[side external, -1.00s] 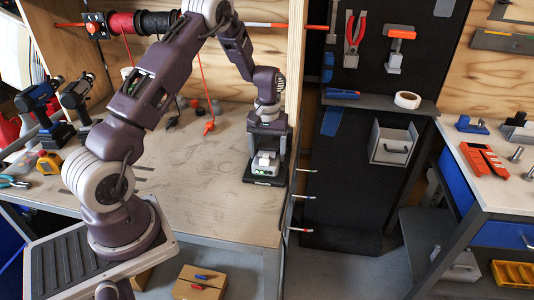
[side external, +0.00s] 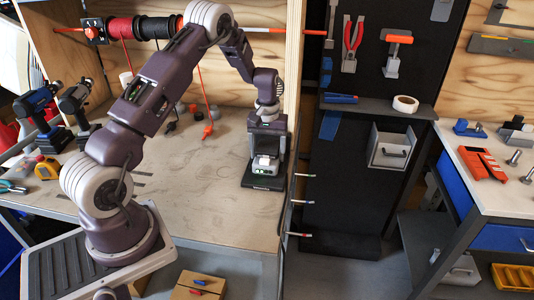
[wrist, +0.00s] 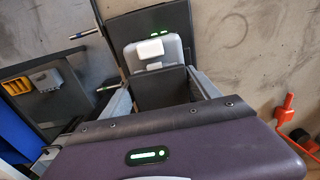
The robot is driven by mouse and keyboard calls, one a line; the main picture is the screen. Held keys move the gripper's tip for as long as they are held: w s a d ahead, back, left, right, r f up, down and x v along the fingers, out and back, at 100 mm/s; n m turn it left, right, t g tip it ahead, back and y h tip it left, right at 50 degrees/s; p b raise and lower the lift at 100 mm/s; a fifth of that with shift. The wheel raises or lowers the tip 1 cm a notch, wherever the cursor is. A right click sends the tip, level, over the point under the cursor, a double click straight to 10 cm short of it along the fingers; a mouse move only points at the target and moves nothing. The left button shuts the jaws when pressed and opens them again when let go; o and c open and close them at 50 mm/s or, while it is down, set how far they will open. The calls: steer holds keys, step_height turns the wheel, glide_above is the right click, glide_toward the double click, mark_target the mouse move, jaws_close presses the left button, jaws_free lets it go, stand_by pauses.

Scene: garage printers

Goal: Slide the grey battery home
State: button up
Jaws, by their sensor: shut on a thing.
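The grey battery (wrist: 176,50), a light grey body with a white block on its face, shows in the wrist view just beyond my fingers. In the side view the light-coloured battery (side external: 265,163) is low in the black dock (side external: 263,184) at the bench's right end. Green lights show on the dock plate (wrist: 183,22). My gripper (wrist: 163,90) is shut around a dark grey block, which looks like part of the battery. In the side view my gripper (side external: 267,147) points down over the dock. The battery's underside and seating are hidden.
A wooden side panel (side external: 294,60) rises close to the right of the dock. Orange plugs (side external: 208,130) lie on the bench behind, to the left. Cordless drills (side external: 40,110) stand far left. The middle of the bench is clear.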

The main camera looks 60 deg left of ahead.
steer(key=shift+w+a, duration=0.3)
steer(key=o, duration=2)
steer(key=shift+c, duration=0.2)
step_height(320, 180, up, 7)
steer(key=shift+r, duration=0.1)
steer(key=s+d+r+m+t, duration=0.2)
steer(key=s+d+r, duration=0.4)
steer(key=d+r, duration=0.3)
steer(key=s+d+r+m+t, duration=0.1)
steer(key=s+d+r+m, duration=0.2)
steer(key=s+d+r, duration=0.55)
steer(key=s+d+r+m+t, duration=0.2)
steer(key=s+d+m, duration=0.2)
steer(key=s, duration=1.1)
steer(key=shift+t, duration=0.3)
